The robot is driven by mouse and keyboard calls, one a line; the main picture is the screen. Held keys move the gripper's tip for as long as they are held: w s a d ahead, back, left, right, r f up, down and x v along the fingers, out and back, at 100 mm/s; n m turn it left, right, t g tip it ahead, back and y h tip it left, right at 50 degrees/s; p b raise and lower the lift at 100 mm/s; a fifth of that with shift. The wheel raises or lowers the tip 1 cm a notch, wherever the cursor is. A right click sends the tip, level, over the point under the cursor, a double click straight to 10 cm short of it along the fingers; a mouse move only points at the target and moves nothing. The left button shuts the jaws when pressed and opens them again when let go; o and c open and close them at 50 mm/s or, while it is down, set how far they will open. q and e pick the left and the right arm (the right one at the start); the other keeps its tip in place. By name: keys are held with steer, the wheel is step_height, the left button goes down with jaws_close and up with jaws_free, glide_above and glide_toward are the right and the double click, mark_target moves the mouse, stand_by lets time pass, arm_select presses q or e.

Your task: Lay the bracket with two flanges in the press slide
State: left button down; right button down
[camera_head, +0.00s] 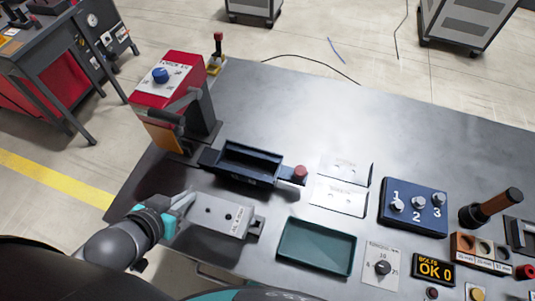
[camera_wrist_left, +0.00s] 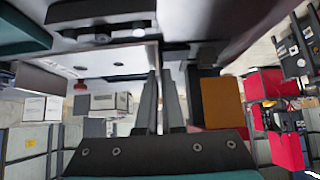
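A pale metal plate with holes and a printed label, apparently the bracket (camera_head: 218,212), is at the front left in the head view. My left gripper (camera_head: 183,201) is at its left end. In the left wrist view the two dark fingers (camera_wrist_left: 158,100) stand close together, with the thin edge of the pale plate (camera_wrist_left: 112,62) between them. A dark blue open trough with a red knob, apparently the press slide (camera_head: 245,163), lies just behind the plate. The plate is outside it. My right gripper is not in view.
A red unit with a blue dial (camera_head: 160,76) stands behind the trough. A green tray (camera_head: 316,248) lies right of the plate. White labelled sheets or plates (camera_head: 338,197) and a blue numbered panel (camera_head: 412,205) are further right. The back of the table is clear.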

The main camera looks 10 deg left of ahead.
arm_select(q)
steer(key=shift+s+d, duration=0.15)
steer(key=shift+s, duration=0.1)
steer(key=shift+w+d, duration=0.1)
steer(key=shift+w, duration=0.05)
steer(key=shift+w+d+f+b, duration=0.2)
steer(key=shift+w+d+f, duration=0.35)
steer(key=shift+w, duration=2.35)
steer(key=shift+w+d+f+b, duration=0.25)
steer(key=shift+w+f, duration=0.35)
steer(key=shift+w, duration=2.3)
steer(key=shift+w+d+f+b, duration=0.1)
steer(key=shift+w+d+f, duration=0.45)
steer(key=shift+w, duration=2.35)
steer(key=shift+f, duration=0.1)
steer(key=shift+f, duration=0.5)
steer(key=shift+f, duration=0.1)
steer(key=c, duration=1)
jaws_free()
steer(key=shift+c, duration=0.2)
